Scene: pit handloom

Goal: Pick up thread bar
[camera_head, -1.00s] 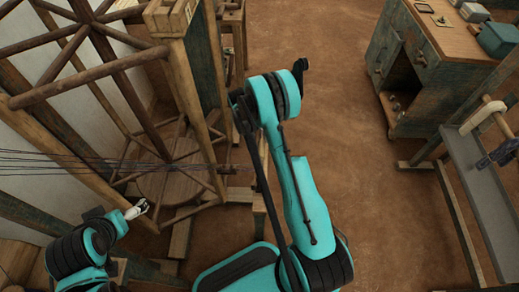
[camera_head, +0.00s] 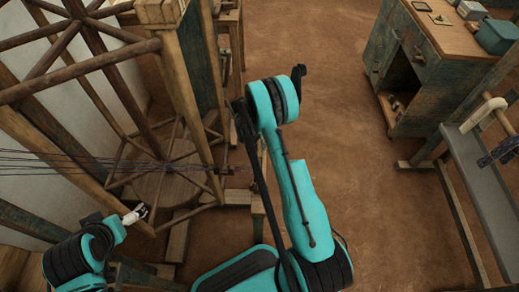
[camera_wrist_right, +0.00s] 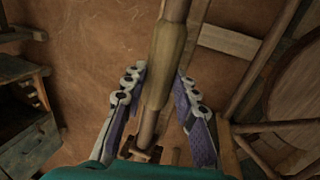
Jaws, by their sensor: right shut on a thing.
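The thread bar (camera_wrist_right: 165,58) is a wooden rod with a thicker section. In the right wrist view it runs from the top down between the fingers of my right gripper (camera_wrist_right: 160,98), which is shut on it. The right arm (camera_head: 300,190) stands in the middle of the head view, where the grip itself is not clear. My left gripper (camera_head: 134,214), small and whitish, is at the lower left, below the dark threads (camera_head: 80,160). I cannot tell whether its fingers are apart.
A wooden loom frame with a spoked wheel (camera_head: 68,28) fills the left side, close to both arms. A worn green cabinet (camera_head: 420,85) stands at the upper right, and a grey bench (camera_head: 485,195) at the right edge. Brown floor (camera_head: 370,190) is open between.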

